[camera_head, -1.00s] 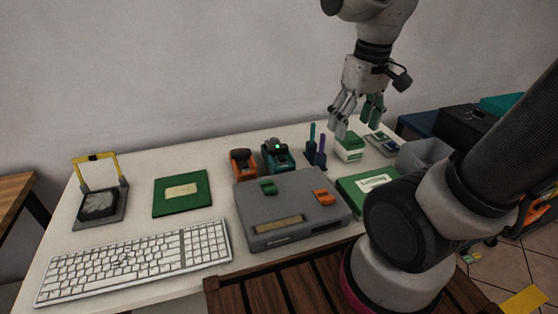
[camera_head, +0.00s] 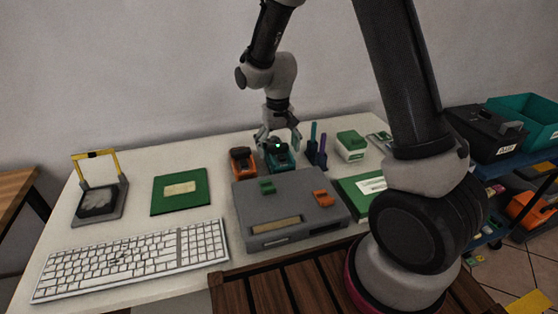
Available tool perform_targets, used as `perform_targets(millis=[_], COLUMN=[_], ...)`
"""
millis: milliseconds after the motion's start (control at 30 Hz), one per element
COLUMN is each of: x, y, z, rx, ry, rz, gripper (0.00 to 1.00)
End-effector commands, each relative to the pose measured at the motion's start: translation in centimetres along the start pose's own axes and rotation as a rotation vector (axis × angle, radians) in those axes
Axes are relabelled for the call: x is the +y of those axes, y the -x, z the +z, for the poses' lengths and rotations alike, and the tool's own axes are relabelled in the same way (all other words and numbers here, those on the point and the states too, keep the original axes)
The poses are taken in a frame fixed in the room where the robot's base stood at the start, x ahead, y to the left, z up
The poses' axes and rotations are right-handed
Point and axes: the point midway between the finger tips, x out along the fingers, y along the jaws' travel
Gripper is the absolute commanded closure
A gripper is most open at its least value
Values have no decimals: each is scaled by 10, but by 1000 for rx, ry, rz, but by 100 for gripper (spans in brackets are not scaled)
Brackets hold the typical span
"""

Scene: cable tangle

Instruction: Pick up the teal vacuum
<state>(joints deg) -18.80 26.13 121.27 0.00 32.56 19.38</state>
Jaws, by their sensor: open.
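The teal vacuum (camera_head: 279,159) is a small teal and black device with a glowing green light on top. It stands on the white table behind the grey case, between an orange device and two upright pens. My gripper (camera_head: 278,138) points down right at the vacuum, with its fingers spread open on the left and right of the vacuum's top. I cannot tell whether the fingers touch it. The vacuum's upper back part is partly hidden by the gripper.
An orange and black device (camera_head: 243,162) stands close on the left. Blue and purple pens (camera_head: 318,147) stand close on the right. The grey case (camera_head: 290,208) lies in front. A green and white box (camera_head: 351,146), a green book (camera_head: 181,191) and a keyboard (camera_head: 135,260) also occupy the white table (camera_head: 145,170).

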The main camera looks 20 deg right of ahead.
Motion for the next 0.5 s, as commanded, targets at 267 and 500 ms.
perform_targets(millis=[267,500], x=[3,3], y=[-42,-48], z=[-2,-2], rx=[-4,0], ry=[0,1], rz=[1,0], gripper=[12,12])
